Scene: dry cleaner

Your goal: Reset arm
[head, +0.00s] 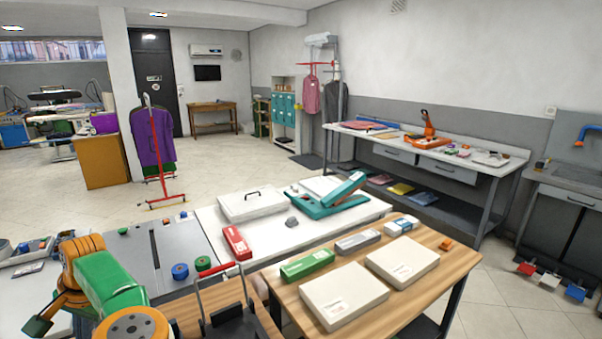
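My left arm, orange and green, comes in at the lower left of the head view. A dark gripper part (39,326) shows at its far end, low at the left edge. Most of this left gripper is hidden or cut off, and I cannot tell whether it is open or shut. I see nothing clearly held in it. My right gripper is not in view.
A wooden table (388,322) in front bears white flat boxes (343,296) and a green box (308,264). A white table (213,222) behind it bears a teal device (328,198). A black frame with a red handle (220,276) stands near the arm. Open floor lies beyond.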

